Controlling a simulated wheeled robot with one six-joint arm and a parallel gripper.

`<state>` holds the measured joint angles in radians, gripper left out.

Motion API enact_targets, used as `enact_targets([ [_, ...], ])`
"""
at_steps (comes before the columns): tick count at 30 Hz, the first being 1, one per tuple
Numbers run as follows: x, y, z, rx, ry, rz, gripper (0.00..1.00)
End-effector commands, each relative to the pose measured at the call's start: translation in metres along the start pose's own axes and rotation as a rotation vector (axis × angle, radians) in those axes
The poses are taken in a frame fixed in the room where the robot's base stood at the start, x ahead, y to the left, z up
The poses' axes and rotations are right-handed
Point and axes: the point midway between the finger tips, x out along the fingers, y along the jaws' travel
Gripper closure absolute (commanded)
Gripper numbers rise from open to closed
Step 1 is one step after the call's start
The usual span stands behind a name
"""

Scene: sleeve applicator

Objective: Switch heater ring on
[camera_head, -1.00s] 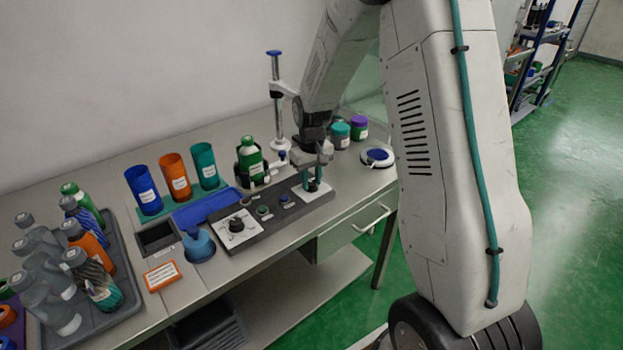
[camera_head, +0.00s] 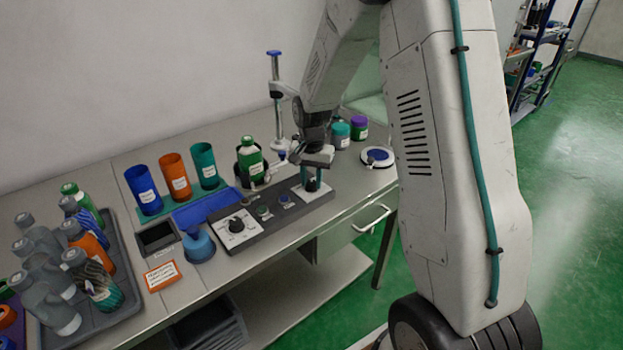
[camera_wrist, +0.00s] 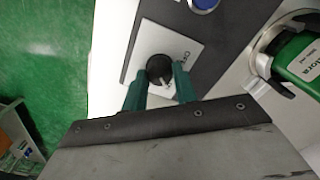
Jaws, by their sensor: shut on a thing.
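A dark control panel (camera_head: 262,232) lies along the bench top. At its right end a black round knob (camera_wrist: 160,69) sits on a white plate (camera_wrist: 183,45) with partly covered lettering. My gripper (camera_wrist: 161,85) points down at this knob, its teal fingers on either side, shut on it. In the head view my gripper (camera_head: 312,180) stands over the panel's right end and hides most of the knob.
A post (camera_head: 276,100) stands behind. Lidded jars (camera_head: 358,127) and a round blue-topped disc (camera_head: 377,156) are to the right.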

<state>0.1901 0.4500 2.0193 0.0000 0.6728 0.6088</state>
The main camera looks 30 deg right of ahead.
Motion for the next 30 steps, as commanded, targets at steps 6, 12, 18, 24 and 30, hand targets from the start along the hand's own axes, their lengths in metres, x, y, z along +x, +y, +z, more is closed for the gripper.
enact_targets([
  [6, -0.0008, -0.0004, -0.0007, 0.061, 0.002, -0.001, 0.94],
  [12, -0.0008, -0.0004, -0.0007, 0.078, 0.002, -0.002, 0.94],
  [18, -0.0008, -0.0004, -0.0007, 0.079, 0.002, -0.002, 0.94],
  [24, -0.0007, -0.0004, -0.0006, 0.078, 0.002, -0.002, 0.5],
  [30, -0.0004, -0.0002, -0.0003, 0.077, 0.001, -0.001, 0.5],
])
